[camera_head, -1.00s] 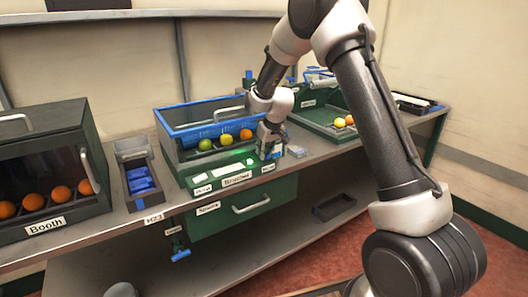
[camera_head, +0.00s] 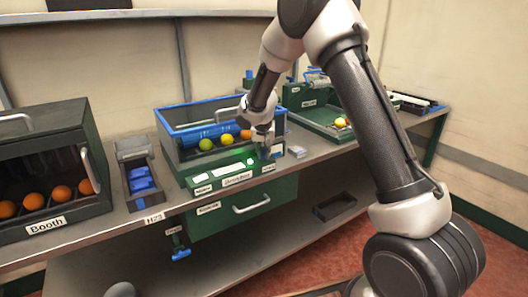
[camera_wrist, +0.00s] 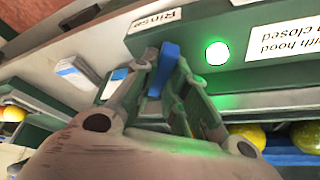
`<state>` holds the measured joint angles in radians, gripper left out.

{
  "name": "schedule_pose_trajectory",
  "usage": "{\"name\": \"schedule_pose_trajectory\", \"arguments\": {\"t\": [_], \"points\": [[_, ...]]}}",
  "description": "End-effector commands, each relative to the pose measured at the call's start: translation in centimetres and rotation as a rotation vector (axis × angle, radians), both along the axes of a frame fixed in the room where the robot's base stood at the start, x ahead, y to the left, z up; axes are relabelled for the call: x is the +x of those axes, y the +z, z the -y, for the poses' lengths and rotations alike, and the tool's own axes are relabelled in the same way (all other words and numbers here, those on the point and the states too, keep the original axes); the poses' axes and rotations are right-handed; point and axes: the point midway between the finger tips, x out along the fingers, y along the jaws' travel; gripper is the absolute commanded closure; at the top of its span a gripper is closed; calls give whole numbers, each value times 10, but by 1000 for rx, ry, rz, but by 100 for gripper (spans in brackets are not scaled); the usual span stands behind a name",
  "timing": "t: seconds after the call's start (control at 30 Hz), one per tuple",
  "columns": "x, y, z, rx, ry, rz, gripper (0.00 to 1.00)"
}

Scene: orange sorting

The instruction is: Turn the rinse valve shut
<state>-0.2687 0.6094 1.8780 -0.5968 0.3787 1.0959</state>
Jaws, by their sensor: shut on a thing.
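The rinse valve's blue handle (camera_wrist: 168,62) shows in the wrist view beside the "Rinse" label (camera_wrist: 157,20), on the front of the green machine. My gripper (camera_wrist: 164,76) is shut on this handle, one finger on each side of it. In the head view my gripper (camera_head: 265,146) is at the right end of the machine's front panel (camera_head: 232,181) and mostly hides the handle. I cannot tell the valve's exact angle.
A green light (camera_head: 250,162) glows on the panel. Behind it a blue-rimmed trough (camera_head: 165,122) holds fruit. A white stack (camera_head: 297,151) lies to the right. A second blue-handled valve (camera_head: 181,254) hangs under the counter. The booth (camera_head: 50,226) stands at the left.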

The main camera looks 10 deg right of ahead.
Motion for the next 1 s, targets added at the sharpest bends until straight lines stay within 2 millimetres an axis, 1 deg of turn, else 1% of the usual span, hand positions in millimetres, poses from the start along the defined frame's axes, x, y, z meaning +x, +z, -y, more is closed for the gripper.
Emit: {"name": "schedule_pose_trajectory", "arguments": {"t": [0.2, 0.4, 0.63, 1.0], "points": [[0, -1, -1, 0, -155, -2, 100], [0, -1, -2, 0, -251, -3, 100], [0, -1, -2, 1, -303, -2, 100], [0, -1, -2, 1, -312, -2, 100]]}}
